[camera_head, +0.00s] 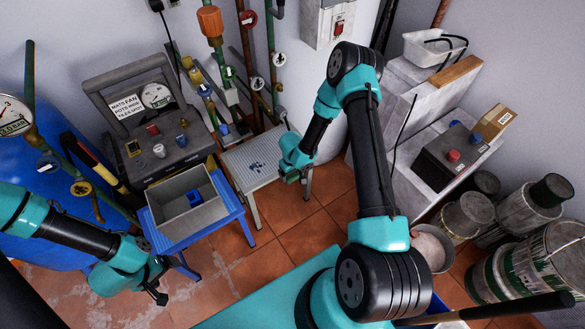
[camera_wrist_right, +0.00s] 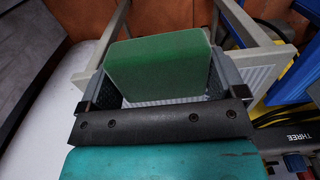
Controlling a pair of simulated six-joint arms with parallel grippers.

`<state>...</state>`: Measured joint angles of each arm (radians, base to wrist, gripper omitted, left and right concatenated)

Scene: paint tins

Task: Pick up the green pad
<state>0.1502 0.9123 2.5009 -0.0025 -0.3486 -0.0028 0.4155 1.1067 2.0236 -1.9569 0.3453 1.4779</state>
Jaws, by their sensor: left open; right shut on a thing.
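The green pad (camera_wrist_right: 160,66) is a flat block with rounded corners, held between the two fingers of my right gripper (camera_wrist_right: 152,88) in the right wrist view. In the head view my right gripper (camera_head: 292,175) is at the right side of the small white-topped stool (camera_head: 247,163). Only a small green bit of the pad (camera_head: 291,179) shows there, the rest hidden by the gripper. I cannot tell how far the pad is from the stool. My left gripper (camera_head: 160,284) is open and empty, low at the left, in front of the blue stand.
A grey bin (camera_head: 178,232) with a blue item (camera_head: 195,198) in it stands on a blue stand (camera_head: 241,207). A gauge console (camera_head: 170,150) is behind it. Paint tins (camera_head: 470,214) crowd the right. Pipes line the wall. Tiled floor (camera_head: 292,226) is clear in the middle.

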